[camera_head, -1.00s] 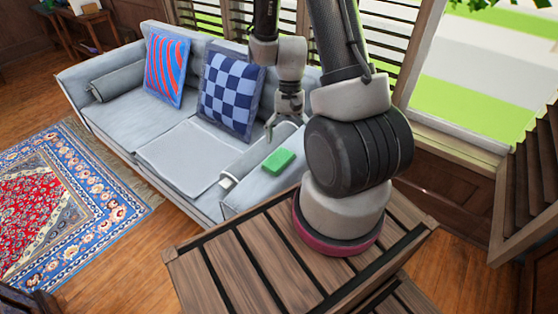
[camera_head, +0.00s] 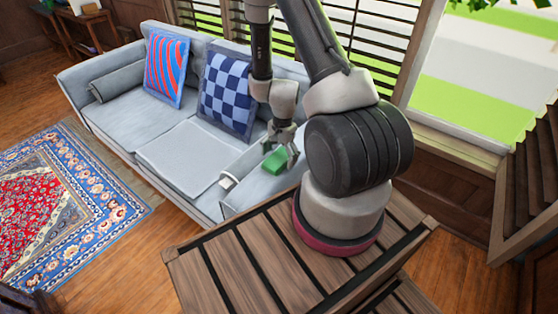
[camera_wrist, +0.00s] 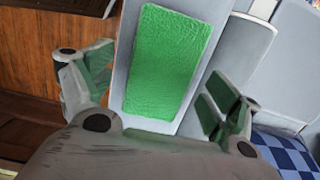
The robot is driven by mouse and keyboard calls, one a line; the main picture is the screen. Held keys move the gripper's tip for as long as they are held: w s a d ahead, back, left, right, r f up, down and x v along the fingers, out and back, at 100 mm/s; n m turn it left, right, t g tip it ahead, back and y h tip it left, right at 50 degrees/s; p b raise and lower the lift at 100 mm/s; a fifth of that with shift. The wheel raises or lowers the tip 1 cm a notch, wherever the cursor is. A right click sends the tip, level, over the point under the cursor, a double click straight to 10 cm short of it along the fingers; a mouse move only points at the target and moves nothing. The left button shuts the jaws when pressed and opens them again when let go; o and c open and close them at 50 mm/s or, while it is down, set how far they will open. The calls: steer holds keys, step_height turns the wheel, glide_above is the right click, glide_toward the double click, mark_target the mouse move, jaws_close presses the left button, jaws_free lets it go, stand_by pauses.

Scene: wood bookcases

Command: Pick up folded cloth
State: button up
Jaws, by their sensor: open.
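The folded cloth is a green, flat rectangular block (camera_head: 275,162) on the grey arm of the sofa. In the wrist view the cloth (camera_wrist: 169,61) lies between and just beyond my two fingers. My gripper (camera_head: 281,151) points down right over the cloth and hides part of it in the head view. In the wrist view my gripper (camera_wrist: 158,88) is open, with one finger on each side of the cloth. Nothing is held. Whether the fingertips touch the sofa arm cannot be told.
The grey sofa (camera_head: 140,112) carries a red-and-blue striped pillow (camera_head: 166,69) and a blue checked pillow (camera_head: 226,90). A slatted wooden surface (camera_head: 235,262) lies in the foreground. Shuttered windows (camera_head: 345,40) stand behind. A patterned rug (camera_head: 75,205) covers the floor at left.

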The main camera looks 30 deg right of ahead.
mark_target(279, 157)
steer(key=c, duration=1.2)
step_height(279, 157, up, 10)
steer(key=w+a+r+n, duration=0.2)
steer(key=w+a+n, duration=0.1)
steer(key=n, duration=0.1)
steer(key=w+a+r+n+h, duration=0.1)
steer(key=w+a+r+n, duration=0.1)
steer(key=w+a+n, duration=0.1)
steer(key=w+a+r+n+g, duration=0.1)
steer(key=w+a+r+n, duration=0.1)
steer(key=w+a+n, duration=0.2)
steer(key=shift+w+r+n, duration=0.1)
steer(key=shift+w+n, duration=0.15)
steer(key=shift+n, duration=0.5)
steer(key=shift+w+n, duration=0.25)
steer(key=shift+n, duration=0.5)
